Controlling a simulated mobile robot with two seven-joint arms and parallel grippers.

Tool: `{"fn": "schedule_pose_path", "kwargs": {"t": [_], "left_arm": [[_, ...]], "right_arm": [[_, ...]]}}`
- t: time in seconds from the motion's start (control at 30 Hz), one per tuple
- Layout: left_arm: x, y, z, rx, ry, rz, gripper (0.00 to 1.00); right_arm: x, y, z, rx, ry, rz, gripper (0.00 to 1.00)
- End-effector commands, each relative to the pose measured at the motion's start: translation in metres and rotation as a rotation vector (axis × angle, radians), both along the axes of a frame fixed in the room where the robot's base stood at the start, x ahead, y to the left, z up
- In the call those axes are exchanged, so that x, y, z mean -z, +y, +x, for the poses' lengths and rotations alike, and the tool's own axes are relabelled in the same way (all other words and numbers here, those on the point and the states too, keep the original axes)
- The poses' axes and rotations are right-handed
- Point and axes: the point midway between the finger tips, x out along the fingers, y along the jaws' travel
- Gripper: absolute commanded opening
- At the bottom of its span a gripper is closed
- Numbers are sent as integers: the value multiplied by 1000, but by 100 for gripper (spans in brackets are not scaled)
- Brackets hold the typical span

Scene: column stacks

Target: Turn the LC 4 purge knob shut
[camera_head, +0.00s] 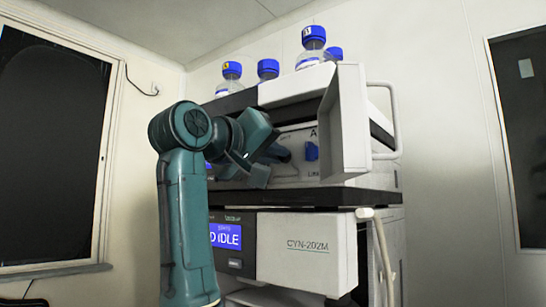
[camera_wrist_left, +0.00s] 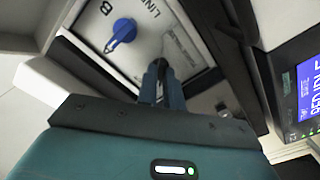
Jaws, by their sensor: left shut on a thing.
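My left gripper (camera_head: 283,155) reaches into the open front of the upper instrument module. In the left wrist view its fingers (camera_wrist_left: 160,72) are closed together at the panel, shut on a dark knob, the purge knob, which they mostly hide. How far the knob is turned cannot be told. A blue knob marked B (camera_wrist_left: 122,31) sits on the white panel (camera_wrist_left: 150,45) beside the fingers, apart from them. In the head view another blue knob (camera_head: 311,151) sits near the letter A, right of the gripper. My right gripper is not in view.
A white door (camera_head: 346,120) stands open at the module's right. Blue-capped bottles (camera_head: 314,40) stand on top. Below is a module marked CYN-202M (camera_head: 308,250) with a lit blue display (camera_head: 226,236). Pale tubing (camera_head: 383,250) hangs at the right.

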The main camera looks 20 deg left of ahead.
Motion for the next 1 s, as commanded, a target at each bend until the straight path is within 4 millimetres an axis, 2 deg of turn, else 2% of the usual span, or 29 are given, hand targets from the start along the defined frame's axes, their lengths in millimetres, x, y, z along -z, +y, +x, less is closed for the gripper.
{"fn": "schedule_pose_path", "kwargs": {"t": [0.5, 1.0], "left_arm": [[-2, 2, 0, -5, -158, 426, 0], [-3, 1, -1, -3, -229, 613, 0]], "right_arm": [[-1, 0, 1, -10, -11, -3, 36], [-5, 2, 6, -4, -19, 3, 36]]}}
